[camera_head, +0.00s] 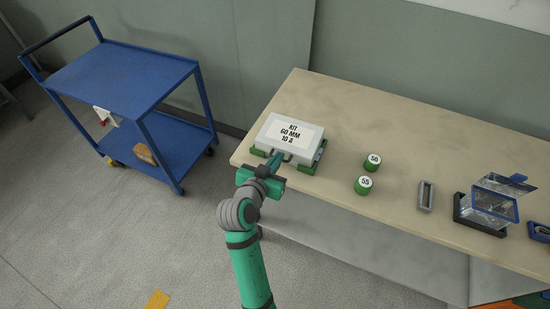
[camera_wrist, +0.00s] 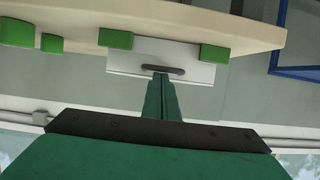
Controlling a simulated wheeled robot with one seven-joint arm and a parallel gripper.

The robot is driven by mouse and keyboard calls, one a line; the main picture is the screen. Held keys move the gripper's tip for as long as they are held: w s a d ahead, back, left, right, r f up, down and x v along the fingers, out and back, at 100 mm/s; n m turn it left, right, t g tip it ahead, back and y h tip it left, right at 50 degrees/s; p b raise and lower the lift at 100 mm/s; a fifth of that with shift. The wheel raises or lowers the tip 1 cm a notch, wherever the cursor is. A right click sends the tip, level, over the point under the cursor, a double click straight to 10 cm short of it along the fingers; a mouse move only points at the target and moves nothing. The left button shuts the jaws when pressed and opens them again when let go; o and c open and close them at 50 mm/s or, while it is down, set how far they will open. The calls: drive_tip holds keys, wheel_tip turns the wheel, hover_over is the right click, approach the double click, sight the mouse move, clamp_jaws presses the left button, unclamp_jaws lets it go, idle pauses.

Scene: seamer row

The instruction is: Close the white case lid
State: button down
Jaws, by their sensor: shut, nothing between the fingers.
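The white case (camera_head: 285,133), labelled KIT 60 MM 10 A, sits in a green cradle (camera_head: 308,168) at the near left end of the bench. Its lid lies over the top, nearly flat; a bluish strip shows along the right side, and I cannot tell whether the lid is fully down. My gripper (camera_head: 279,157) is shut and empty at the case's front edge, by the handle. In the wrist view, turned upside down, my fingertips (camera_wrist: 160,76) overlap the dark handle (camera_wrist: 163,70) on the white front (camera_wrist: 190,72). Whether they touch it is unclear.
Two green cylinders marked 50 (camera_head: 373,162) and 55 (camera_head: 363,186) stand right of the case. Farther right are a grey slotted block (camera_head: 426,196) and a clear blue-framed box (camera_head: 490,206), its lid raised. A blue cart (camera_head: 120,78) stands left, across a floor gap.

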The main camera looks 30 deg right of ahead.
drive_tip(key=shift+a+f, duration=0.2)
drive_tip(key=shift+f, duration=0.5)
wheel_tip(320, 180, up, 5)
drive_tip(key=s+a+f, duration=0.1)
drive_tip(key=s+a, duration=0.5)
drive_tip(key=shift+a+f, duration=0.15)
drive_tip(key=shift+a, duration=0.2)
